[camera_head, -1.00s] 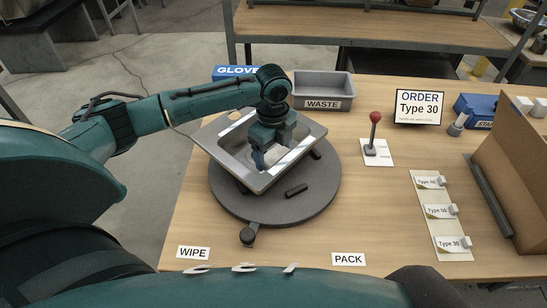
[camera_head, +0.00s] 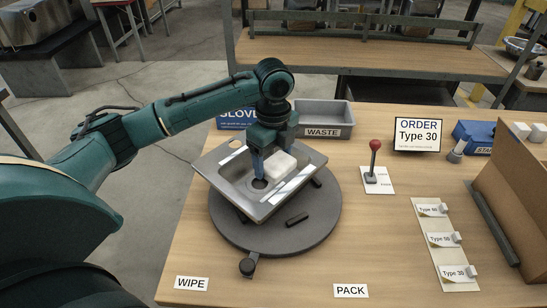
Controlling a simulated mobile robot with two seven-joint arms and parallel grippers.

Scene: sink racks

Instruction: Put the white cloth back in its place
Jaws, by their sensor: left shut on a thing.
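A white folded cloth (camera_head: 284,174), block-like in shape, is in the grey metal sink (camera_head: 258,206), over the basin. My left gripper (camera_head: 260,166) reaches down into the sink from the upper left, with its blue fingers at the cloth's left side. It is shut on the cloth; the fingers partly hide where they meet it. A WIPE label (camera_head: 192,283) lies at the table's front left. My right gripper is not in view.
The sink sits tilted on a dark round turntable (camera_head: 288,236) with a black knob. A grey WASTE bin (camera_head: 325,116) and blue GLOVES box (camera_head: 235,118) stand behind. A red-topped lever (camera_head: 375,147) is at right.

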